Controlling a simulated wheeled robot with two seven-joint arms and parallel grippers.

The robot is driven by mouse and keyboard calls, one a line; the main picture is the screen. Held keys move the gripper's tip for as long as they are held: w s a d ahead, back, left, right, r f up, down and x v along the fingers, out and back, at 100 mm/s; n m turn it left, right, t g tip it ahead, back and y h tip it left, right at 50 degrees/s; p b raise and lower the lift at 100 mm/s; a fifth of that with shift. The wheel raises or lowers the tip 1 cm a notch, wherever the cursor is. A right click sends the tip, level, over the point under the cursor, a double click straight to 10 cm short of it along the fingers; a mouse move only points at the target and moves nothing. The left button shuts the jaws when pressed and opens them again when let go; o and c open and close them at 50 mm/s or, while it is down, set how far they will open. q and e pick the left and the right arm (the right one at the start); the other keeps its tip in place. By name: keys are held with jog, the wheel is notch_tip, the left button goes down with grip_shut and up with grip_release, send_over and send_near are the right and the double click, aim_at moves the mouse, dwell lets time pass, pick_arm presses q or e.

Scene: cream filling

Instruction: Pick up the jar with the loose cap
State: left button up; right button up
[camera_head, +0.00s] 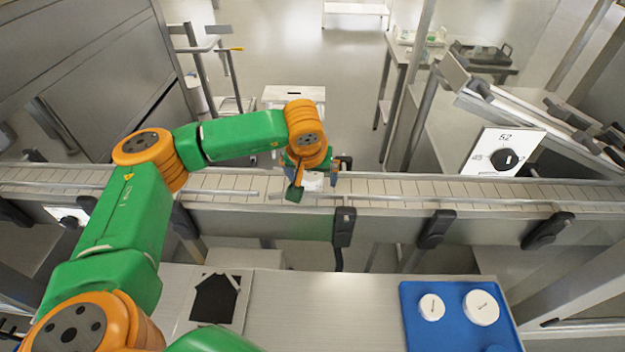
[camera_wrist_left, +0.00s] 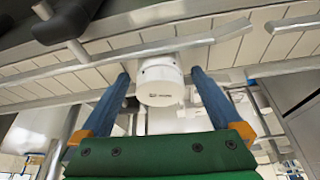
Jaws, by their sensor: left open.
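A white jar (camera_wrist_left: 160,84) stands at the conveyor belt in the left wrist view, with small dark marks on its side. In the head view it is mostly hidden, and only a bit of white (camera_head: 313,183) shows by my gripper. I cannot tell how its cap sits. My left gripper (camera_head: 312,180) is over the conveyor at the centre of the head view. In the left wrist view the blue fingers (camera_wrist_left: 160,78) are open, one on each side of the jar, with a gap on both sides. My right gripper is not in view.
The conveyor (camera_head: 420,188) crosses the whole head view, with a metal guide rail along it. On the near table, a blue tray (camera_head: 414,338) holds round white lids (camera_head: 481,307). A dial panel (camera_head: 500,152) stands at the right. The middle of the table is clear.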

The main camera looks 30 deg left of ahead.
pick_arm(q)
jog(key=shift+s+r, duration=0.1)
jog(key=shift+s, duration=0.1)
jog(key=c, duration=0.8)
jog(key=shift+w, duration=0.1)
jog(key=c, duration=0.7)
